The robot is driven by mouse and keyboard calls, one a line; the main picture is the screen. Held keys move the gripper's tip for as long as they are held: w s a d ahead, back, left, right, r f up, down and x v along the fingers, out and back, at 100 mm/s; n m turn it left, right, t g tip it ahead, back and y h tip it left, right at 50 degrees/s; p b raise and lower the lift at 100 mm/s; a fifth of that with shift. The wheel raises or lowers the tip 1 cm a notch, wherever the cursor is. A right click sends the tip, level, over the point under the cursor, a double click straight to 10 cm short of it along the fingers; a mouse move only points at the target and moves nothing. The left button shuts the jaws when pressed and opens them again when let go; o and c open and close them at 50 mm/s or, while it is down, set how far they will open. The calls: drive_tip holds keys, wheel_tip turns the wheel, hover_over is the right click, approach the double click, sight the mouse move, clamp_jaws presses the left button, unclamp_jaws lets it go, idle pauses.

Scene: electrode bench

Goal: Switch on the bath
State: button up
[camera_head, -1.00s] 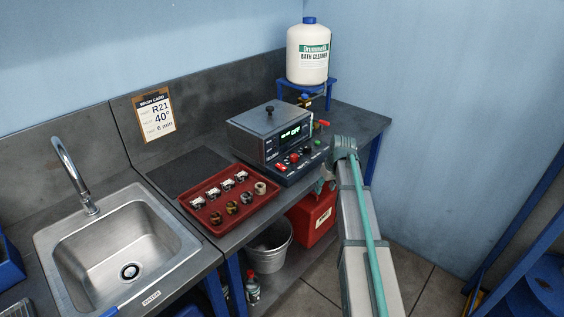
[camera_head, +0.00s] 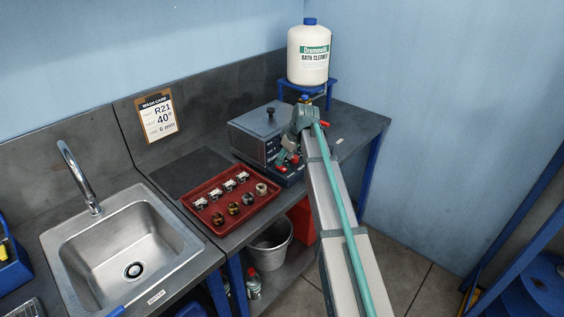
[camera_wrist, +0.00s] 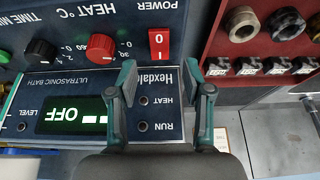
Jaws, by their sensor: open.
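The ultrasonic bath (camera_head: 253,143) is a grey box on the bench in the head view; my arm covers part of its front. In the wrist view its panel appears upside down. The red power switch (camera_wrist: 158,46), marked 0 and I, is at the top centre. The display (camera_wrist: 72,115) is lit green and reads OFF. A red heat knob (camera_wrist: 100,47) and a black time knob (camera_wrist: 41,51) are beside the switch. My gripper (camera_wrist: 167,88) is open and empty over the panel, its fingertips pointing towards the switch; contact cannot be told. It also shows in the head view (camera_head: 288,159).
A red tray (camera_head: 213,217) of small parts sits close beside the bath, left of it in the head view. The bath cleaner bottle (camera_head: 308,55) stands on a blue stand (camera_head: 318,87) behind. The sink (camera_head: 122,240) is at the left.

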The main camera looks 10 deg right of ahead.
sight(281, 167)
drive_tip(key=shift+p+x, duration=0.45)
drive_tip(key=shift+x, duration=1.6)
